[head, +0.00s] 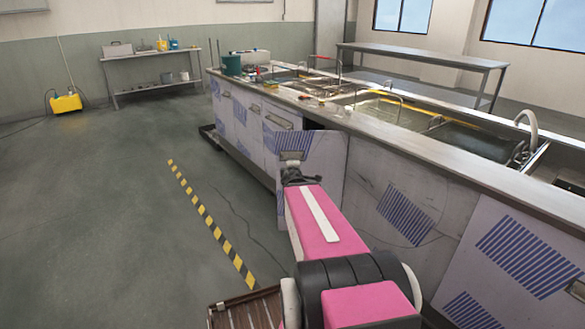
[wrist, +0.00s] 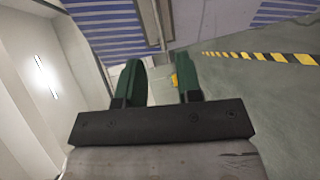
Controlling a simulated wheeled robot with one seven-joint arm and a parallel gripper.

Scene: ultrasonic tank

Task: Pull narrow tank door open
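The narrow tank door (head: 325,165) is a pale panel with blue stripes on the tank's long front. It stands out from the front, with a dark gap above its top edge. Its grey handle (head: 291,155) is on the upper left of the panel. My gripper (head: 290,170) is at the end of my pink arm, right by the handle. In the wrist view the green fingers of my gripper (wrist: 158,65) are apart with no handle between them. The metal handle bar (wrist: 160,22) shows beyond the fingertips, in front of the striped door (wrist: 110,28).
More striped panels (head: 525,255) line the tank front to the right. The steel tank top (head: 420,148) carries basins and taps. Open floor with a yellow-black tape strip (head: 212,225) lies to the left. A shelf table (head: 150,85) stands at the back.

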